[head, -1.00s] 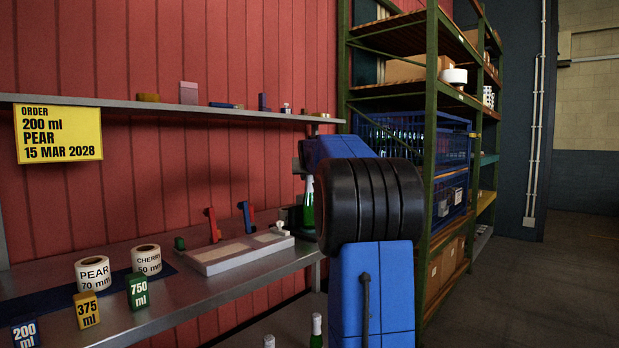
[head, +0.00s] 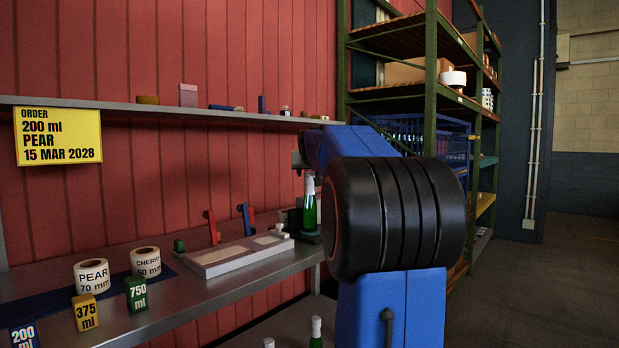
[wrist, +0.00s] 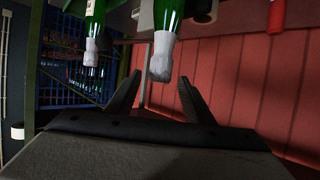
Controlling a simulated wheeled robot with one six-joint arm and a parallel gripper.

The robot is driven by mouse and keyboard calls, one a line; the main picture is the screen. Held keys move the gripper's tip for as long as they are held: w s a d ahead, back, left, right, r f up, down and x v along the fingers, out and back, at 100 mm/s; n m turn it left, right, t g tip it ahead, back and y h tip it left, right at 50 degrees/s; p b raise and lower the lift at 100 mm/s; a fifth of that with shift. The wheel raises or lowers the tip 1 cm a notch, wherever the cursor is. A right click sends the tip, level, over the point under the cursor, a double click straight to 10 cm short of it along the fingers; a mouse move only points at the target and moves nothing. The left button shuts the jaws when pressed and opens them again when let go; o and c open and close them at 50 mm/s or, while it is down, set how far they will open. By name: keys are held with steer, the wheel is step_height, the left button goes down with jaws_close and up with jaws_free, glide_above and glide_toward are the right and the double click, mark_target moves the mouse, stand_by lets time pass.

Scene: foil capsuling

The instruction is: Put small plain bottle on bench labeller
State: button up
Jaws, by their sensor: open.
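A green bottle with a pale foil top (head: 310,210) stands upright at the right end of the bench, beside my arm. In the wrist view, a bottle without a visible label (wrist: 168,18) has its pale neck between and just beyond the fingers of my gripper (wrist: 160,85). The fingers are open and apart from the neck. A labelled bottle (wrist: 95,22) hangs into view to its left. A pale flat fixture with red and blue uprights (head: 238,257), perhaps the bench labeller, sits on the bench.
Label rolls marked PEAR (head: 92,277) and CHERRY (head: 146,262) stand left on the bench, near several size blocks (head: 137,294). A wall shelf (head: 180,110) runs above. Foil-topped bottles (head: 316,332) stand below the bench. A green rack (head: 430,90) is at the right.

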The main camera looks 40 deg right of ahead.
steer(key=shift+v, duration=2)
steer(key=s+a+f+n+g+y, duration=0.1)
steer(key=s+a+f+y, duration=0.1)
steer(key=s+a+f, duration=0.5)
steer(key=s+a+f+n+y, duration=0.15)
steer(key=a+f, duration=0.35)
steer(key=a, duration=0.7)
steer(key=s+a+f+n+g+y, duration=0.15)
steer(key=s+a+f, duration=0.25)
steer(key=a+f, duration=0.4)
steer(key=s+a+f+n+g+y, duration=0.1)
steer(key=s+a+f+n+y, duration=0.1)
steer(key=s+a+f, duration=0.6)
steer(key=s+a+f+n+g+y, duration=0.1)
steer(key=s+a+f+n+g, duration=0.1)
steer(key=s+a+f, duration=0.6)
steer(key=s+f, duration=0.4)
steer(key=s, duration=0.1)
steer(key=shift+s+a+f+y, duration=0.2)
steer(key=shift+s+y, duration=0.1)
steer(key=shift+y, duration=0.1)
steer(key=shift+d+r, duration=0.1)
